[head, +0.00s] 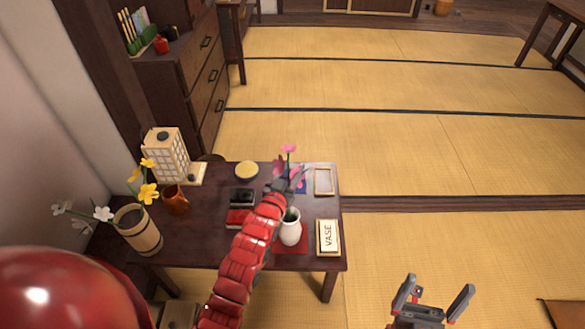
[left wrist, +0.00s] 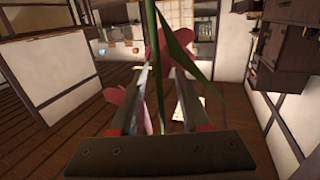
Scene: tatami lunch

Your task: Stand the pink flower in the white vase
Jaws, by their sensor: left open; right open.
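The white vase (head: 290,232) stands upright on a red cloth on the low table, with some green at its mouth. The pink flower (head: 289,149) rises above it, its blooms showing around my left gripper (head: 292,180). My wrist and gripper hide the middle of the stem, so I cannot tell for sure how it meets the vase. In the left wrist view the green stem (left wrist: 152,25) and pink petals (left wrist: 115,96) lie between and beside the fingers of my left gripper (left wrist: 160,72), which is open. My right gripper (head: 436,293) is open and empty over the tatami.
A VASE sign (head: 327,238) stands right of the vase. A wooden bucket (head: 138,232) with yellow and white flowers, a brown mug (head: 175,200), a lantern (head: 165,155) and black and red boxes (head: 241,197) are to the left. A small frame (head: 323,181) lies at the back right.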

